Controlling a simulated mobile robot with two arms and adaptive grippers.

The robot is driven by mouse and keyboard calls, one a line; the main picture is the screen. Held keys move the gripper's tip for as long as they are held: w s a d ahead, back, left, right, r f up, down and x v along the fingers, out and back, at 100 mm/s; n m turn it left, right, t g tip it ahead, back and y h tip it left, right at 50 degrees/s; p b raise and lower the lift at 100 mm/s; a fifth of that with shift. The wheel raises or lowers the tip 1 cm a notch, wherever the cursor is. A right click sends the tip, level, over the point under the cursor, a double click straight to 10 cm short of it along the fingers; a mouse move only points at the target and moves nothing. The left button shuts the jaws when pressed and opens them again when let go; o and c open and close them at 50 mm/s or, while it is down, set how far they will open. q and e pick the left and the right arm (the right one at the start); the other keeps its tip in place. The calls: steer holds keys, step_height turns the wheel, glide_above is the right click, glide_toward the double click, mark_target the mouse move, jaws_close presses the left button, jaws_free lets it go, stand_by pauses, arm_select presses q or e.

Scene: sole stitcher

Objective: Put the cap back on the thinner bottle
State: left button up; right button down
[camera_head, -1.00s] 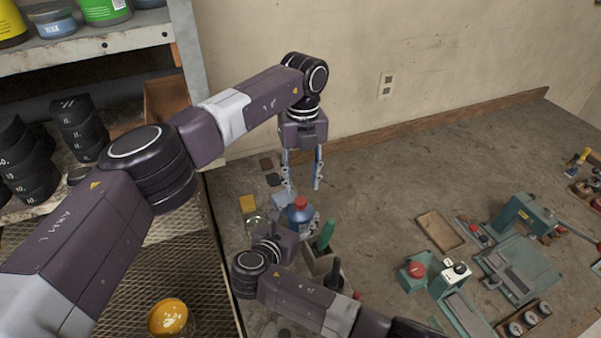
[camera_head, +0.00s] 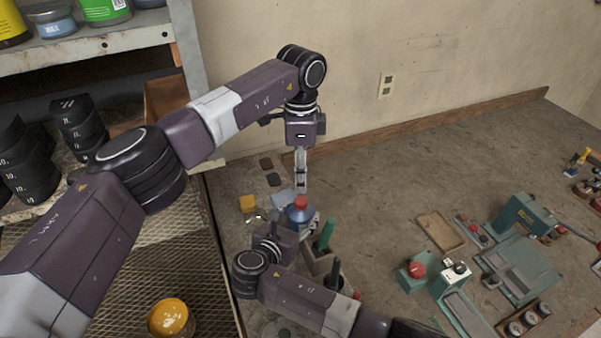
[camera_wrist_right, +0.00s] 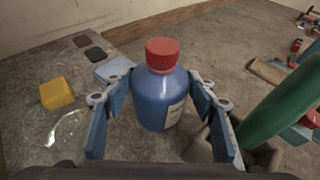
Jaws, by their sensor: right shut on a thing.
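The thinner bottle (camera_head: 300,219) is blue with a pale label and stands upright on the workbench. It also shows in the right wrist view (camera_wrist_right: 160,98). The red cap (camera_wrist_right: 161,54) sits on top of its neck, level; I cannot tell how tightly. My right gripper (camera_wrist_right: 160,112) is shut on the bottle's body, one finger on each side. My left gripper (camera_head: 301,188) points down just above and behind the red cap (camera_head: 300,202), apparently empty. Its fingers are seen edge-on and overlap, so their spacing is hidden.
A holder (camera_wrist_right: 200,140) with a green-handled tool (camera_wrist_right: 285,100) stands close right of the bottle. A yellow block (camera_wrist_right: 56,93) and a clear glass dish (camera_wrist_right: 70,130) lie to its left. A teal machine (camera_head: 525,215) is farther right.

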mark_target(301, 200)
arm_select(q)
steer(key=shift+f, duration=4.05)
